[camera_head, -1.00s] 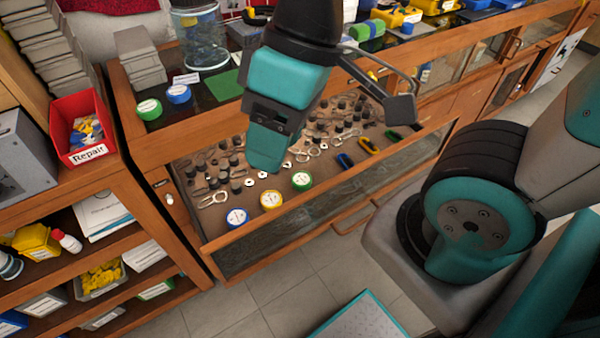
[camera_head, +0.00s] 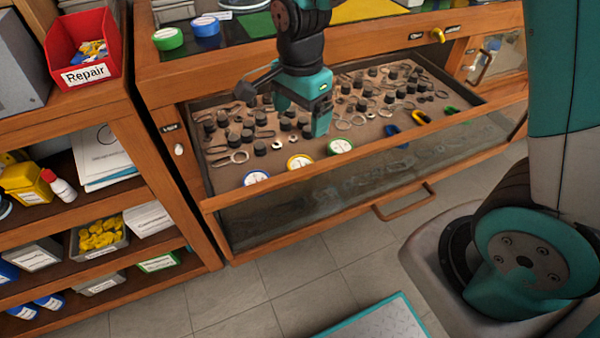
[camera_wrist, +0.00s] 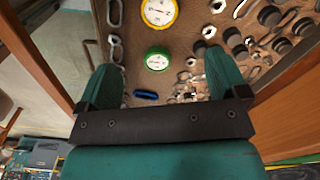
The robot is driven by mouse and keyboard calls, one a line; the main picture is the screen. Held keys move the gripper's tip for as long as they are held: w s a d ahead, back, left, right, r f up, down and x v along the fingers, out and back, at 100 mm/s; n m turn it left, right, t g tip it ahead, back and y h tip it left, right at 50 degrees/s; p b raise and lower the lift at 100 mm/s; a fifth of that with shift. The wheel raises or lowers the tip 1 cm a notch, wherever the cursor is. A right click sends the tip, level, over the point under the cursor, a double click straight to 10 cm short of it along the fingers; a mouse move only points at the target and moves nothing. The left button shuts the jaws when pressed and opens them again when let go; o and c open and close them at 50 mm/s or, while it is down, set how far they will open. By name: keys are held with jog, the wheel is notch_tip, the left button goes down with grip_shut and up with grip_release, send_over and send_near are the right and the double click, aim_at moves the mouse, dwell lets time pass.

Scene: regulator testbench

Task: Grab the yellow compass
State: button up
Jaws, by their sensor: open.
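The yellow compass (camera_head: 300,162) is a round dial with a white face. It lies near the front edge of the open drawer (camera_head: 330,183), between a blue compass (camera_head: 256,179) and a green compass (camera_head: 341,146). In the wrist view the yellow compass (camera_wrist: 159,12) is at the top edge, partly cut off. The green compass (camera_wrist: 157,60) shows between the fingers in that view. My gripper (camera_head: 321,125) is above the drawer, nearest the green compass. The wrist view shows its fingers (camera_wrist: 162,78) spread and empty.
Several dark knobs and metal rings (camera_head: 245,140) fill the drawer behind the compasses. Blue, yellow and green clips (camera_head: 421,118) lie to the right. The drawer's wooden front rail (camera_head: 300,182) stands close to the compasses. A shelf with a red Repair bin (camera_head: 85,50) is at the left.

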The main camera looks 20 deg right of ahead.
aim_at(301, 164)
notch_tip(301, 164, down, 14)
jog(key=b, duration=0.3)
jog(key=c, duration=1)
